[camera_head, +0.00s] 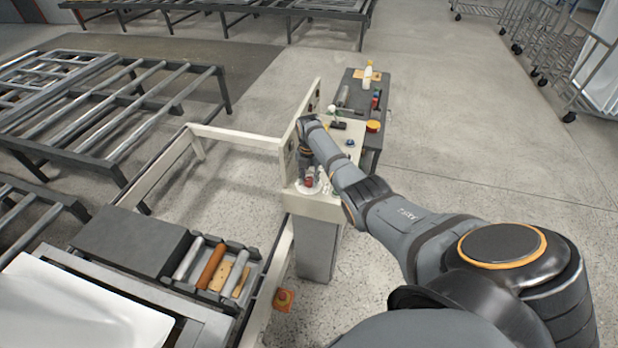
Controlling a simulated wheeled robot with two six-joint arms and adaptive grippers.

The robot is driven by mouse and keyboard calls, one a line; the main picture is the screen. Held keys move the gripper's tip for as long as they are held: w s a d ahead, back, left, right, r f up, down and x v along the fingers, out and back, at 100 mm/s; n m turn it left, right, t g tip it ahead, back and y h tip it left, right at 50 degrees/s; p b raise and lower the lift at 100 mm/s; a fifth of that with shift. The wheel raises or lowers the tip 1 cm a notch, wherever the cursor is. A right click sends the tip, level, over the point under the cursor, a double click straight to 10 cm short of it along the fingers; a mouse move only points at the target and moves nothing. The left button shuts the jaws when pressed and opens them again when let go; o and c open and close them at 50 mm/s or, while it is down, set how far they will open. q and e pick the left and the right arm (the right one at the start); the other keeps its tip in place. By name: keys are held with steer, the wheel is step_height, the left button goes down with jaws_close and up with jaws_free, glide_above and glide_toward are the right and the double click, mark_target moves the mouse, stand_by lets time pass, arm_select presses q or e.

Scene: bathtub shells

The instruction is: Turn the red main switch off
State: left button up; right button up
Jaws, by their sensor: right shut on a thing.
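The red main switch (309,182) sits low on the pale control stand (318,207), on a round whitish plate. My right arm reaches in from the lower right and bends down over the stand. My right gripper (309,176) points down at the switch and is shut on it. The fingers are small here and partly hidden by the wrist, so the switch's exact turn angle cannot be made out. My left gripper is not in view.
A pale upright panel and rail frame (235,137) stand left of the control stand. A dark bench (352,99) with a bottle (367,75) and small items lies behind. A tray of rollers (213,270) is at lower left.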

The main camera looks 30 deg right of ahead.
mark_target(309, 179)
steer(key=shift+n, duration=0.6)
steer(key=o, duration=1.2)
steer(key=shift+c, duration=0.2)
steer(key=shift+r, duration=0.1)
step_height(309, 179, up, 12)
